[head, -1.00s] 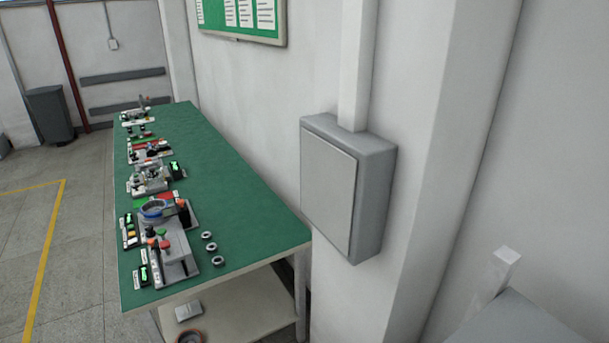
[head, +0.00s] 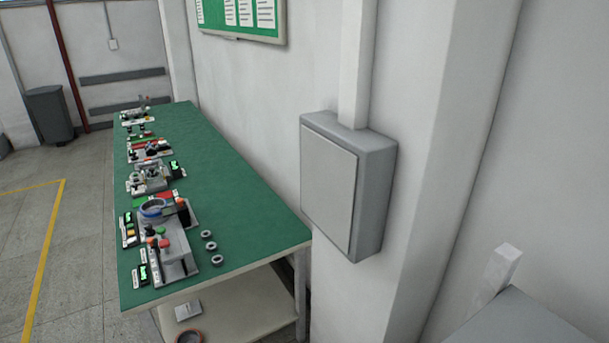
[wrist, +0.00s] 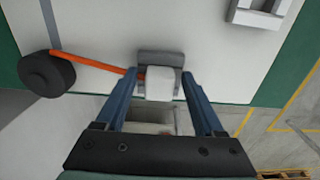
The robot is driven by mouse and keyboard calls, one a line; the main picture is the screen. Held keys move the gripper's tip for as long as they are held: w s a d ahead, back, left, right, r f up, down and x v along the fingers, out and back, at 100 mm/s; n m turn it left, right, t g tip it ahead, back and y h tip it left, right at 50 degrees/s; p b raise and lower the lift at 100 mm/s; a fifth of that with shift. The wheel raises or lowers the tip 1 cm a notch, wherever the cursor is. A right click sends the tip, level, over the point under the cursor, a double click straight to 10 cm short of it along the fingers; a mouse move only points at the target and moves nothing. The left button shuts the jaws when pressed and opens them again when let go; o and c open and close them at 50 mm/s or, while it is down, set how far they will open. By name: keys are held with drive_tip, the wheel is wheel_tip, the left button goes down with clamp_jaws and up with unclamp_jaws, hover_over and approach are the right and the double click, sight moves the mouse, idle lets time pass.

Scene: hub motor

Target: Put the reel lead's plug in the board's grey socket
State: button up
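In the wrist view, a black round reel (wrist: 47,73) sits at the left on a pale board (wrist: 110,30). An orange lead (wrist: 95,63) runs from it to a white block-shaped plug (wrist: 160,84). The plug is in front of a grey block (wrist: 160,58); I cannot tell how they join. My gripper (wrist: 161,76) is open, its blue fingers on either side of the plug with a small gap on each side. A pale grey squared fitting (wrist: 262,10) at the top right is cut by the frame; I cannot tell whether it is the grey socket. The head view does not show my gripper.
The wrist view shows green surface (wrist: 300,85) by the board and floor with yellow lines below right. In the head view, a green-topped bench (head: 225,205) with several devices runs along the wall. A grey wall cabinet (head: 330,185) stands out right of it.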

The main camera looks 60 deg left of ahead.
idle(0.3)
wheel_tip(320, 180, up, 13)
idle(0.5)
drive_tip(key=shift+s+f, duration=0.1)
idle(0.4)
